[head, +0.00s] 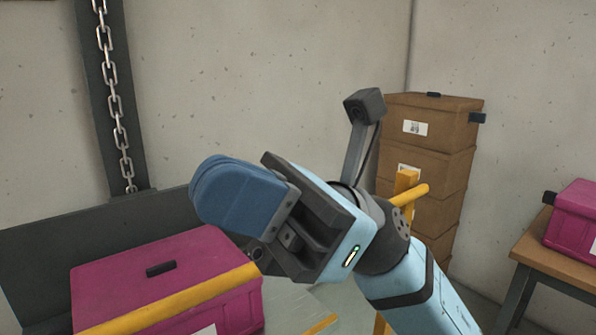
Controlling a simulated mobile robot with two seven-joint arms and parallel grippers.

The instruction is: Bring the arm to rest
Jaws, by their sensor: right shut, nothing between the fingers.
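My right gripper (222,192) is raised in the middle of the head view, its arm coming in from the lower right. Its blue fingers are pressed together and point to the left, with nothing held between them. A dark bracket with a block on its end stands up from the wrist. The gripper shows in front of the wall, above and partly across a magenta box (130,285) at the lower left. My left gripper is not in view.
A yellow bar (170,304) crosses the magenta box's front. Brown boxes (440,125) are stacked behind my right arm. Another magenta box (580,215) sits on a wooden table (550,252) at the right. A chain (115,90) hangs at the upper left.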

